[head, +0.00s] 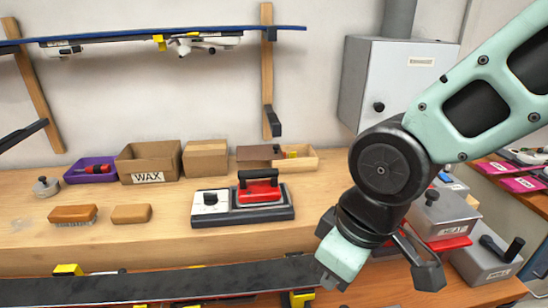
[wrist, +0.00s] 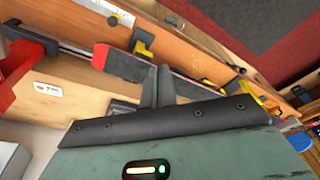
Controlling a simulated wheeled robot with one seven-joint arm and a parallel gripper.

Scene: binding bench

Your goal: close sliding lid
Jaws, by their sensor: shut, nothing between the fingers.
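A small light-wood box (head: 301,158) stands at the back of the bench against the wall in the head view. A brown flat lid (head: 257,153) sits at its left part and sticks out to the left, leaving the right part of the box open with something yellow inside. My gripper (head: 329,284) is low in front of the bench, to the right of centre, well away from the box. In the wrist view my gripper's two dark fingers (wrist: 158,86) are together with nothing between them. The box and lid do not show in the wrist view.
A cardboard WAX box (head: 148,162) and a smaller carton (head: 206,159) are left of the lid. A clamped ski (head: 150,285) runs along the front. Grey metal boxes (head: 442,213) stand at right.

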